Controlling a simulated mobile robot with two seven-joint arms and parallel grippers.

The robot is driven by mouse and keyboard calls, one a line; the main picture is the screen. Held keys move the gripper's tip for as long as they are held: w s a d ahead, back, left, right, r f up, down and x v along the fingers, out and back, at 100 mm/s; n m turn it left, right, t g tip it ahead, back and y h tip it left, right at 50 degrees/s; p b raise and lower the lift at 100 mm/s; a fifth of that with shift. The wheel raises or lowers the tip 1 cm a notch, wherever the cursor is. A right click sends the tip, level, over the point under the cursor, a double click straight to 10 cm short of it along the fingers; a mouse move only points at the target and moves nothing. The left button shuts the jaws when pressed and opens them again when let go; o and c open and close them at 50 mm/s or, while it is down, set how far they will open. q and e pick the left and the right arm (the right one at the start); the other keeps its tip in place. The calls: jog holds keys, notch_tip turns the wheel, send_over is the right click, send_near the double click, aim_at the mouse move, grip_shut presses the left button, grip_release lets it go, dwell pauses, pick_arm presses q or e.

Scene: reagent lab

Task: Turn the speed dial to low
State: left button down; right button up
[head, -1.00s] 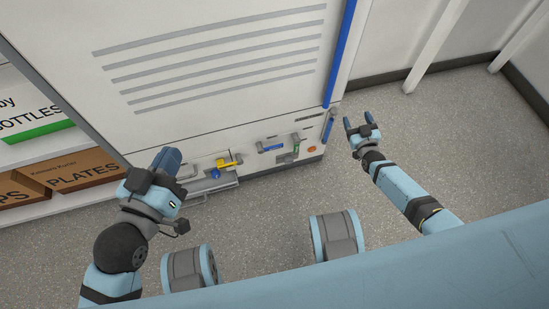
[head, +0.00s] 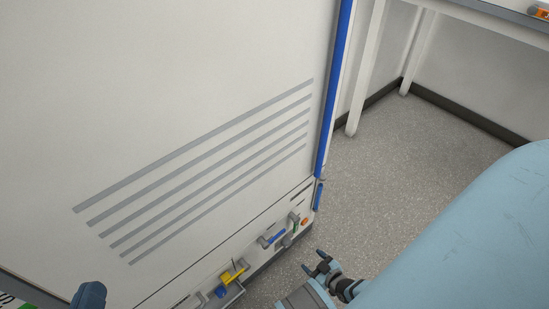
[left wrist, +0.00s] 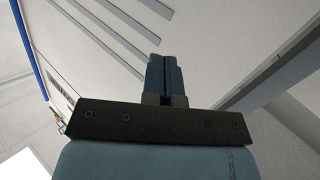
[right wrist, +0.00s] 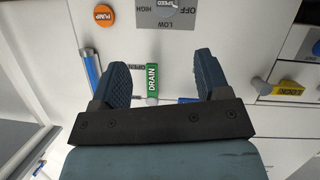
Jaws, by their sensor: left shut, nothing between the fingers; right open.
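The speed dial (right wrist: 168,8) shows at the top edge of the right wrist view, partly cut off. Its grey plate (right wrist: 182,24) reads HIGH on the left, LOW below and OFF on the right. I cannot tell where the dial points. My right gripper (right wrist: 160,62) is open and empty, facing the panel, with the dial beyond its fingertips. In the head view the right gripper (head: 325,262) is low, to the right of the panel's controls. My left gripper (left wrist: 167,60) is shut and empty near the cabinet front; it shows at the head view's bottom left (head: 89,294).
Close to the dial are an orange PUMP button (right wrist: 104,15), a green DRAIN handle (right wrist: 152,80) and a blue bar handle (right wrist: 92,68). A yellow LOCK lever (right wrist: 290,87) is to the right. Open floor (head: 400,160) lies right of the cabinet (head: 180,90).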

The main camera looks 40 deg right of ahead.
aim_at(289, 244)
pick_arm(q)
jog(key=w+m+b, duration=0.1)
jog(key=b, duration=0.1)
jog(key=w+a+m+t+b, duration=0.1)
jog(key=b, duration=0.1)
jog(key=w+a+m+t+b, duration=0.1)
jog(key=m+b, duration=0.1)
jog(key=shift+w+a+f+h, duration=0.15)
jog(key=shift+w+a+h, duration=0.05)
jog(key=shift+h, duration=0.1)
pick_arm(e)
jog(key=x, duration=0.4)
jog(key=f+x, duration=0.1)
jog(key=x, duration=0.7)
jog(key=shift+a+f, duration=0.3)
jog(key=shift+a, duration=0.1)
pick_arm(q)
jog(key=shift+w+r+h+b, duration=0.1)
jog(key=shift+r+h+b, duration=0.2)
jog(key=shift+b, duration=0.1)
pick_arm(e)
jog(key=shift+w, duration=0.55)
pick_arm(q)
jog(key=shift+a, duration=0.1)
pick_arm(e)
jog(key=c, duration=0.9)
